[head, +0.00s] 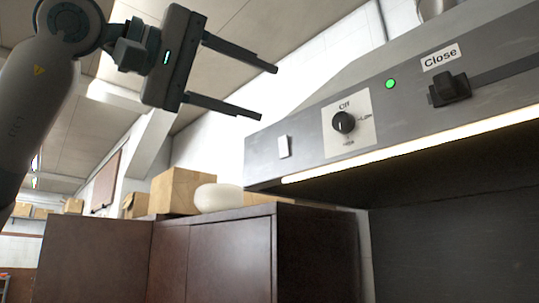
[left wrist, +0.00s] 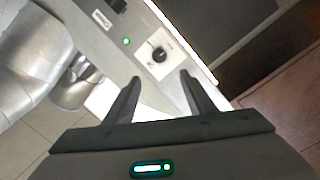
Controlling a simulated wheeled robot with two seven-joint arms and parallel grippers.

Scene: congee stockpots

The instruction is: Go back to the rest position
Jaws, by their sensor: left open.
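My left gripper (head: 268,92) is raised at the upper left in the head view, its two fingers apart and empty, pointing right. In the left wrist view the gripper (left wrist: 158,88) also shows open fingers with nothing between them. Beyond the fingertips is the range hood's front panel (head: 300,150), with a black knob (head: 344,122) marked "Off", a white switch (head: 284,146), a green light (head: 390,84) and a black slider (head: 450,89) under a "Close" label. The fingers are apart from the knob in the head view. My right gripper is not in view.
A lit strip (head: 420,143) runs along the hood's lower edge. Dark brown cabinets (head: 228,254) stand below, with a cardboard box (head: 183,190) and a pale rounded object (head: 217,197) on top. A shiny metal duct (left wrist: 30,60) shows in the left wrist view.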

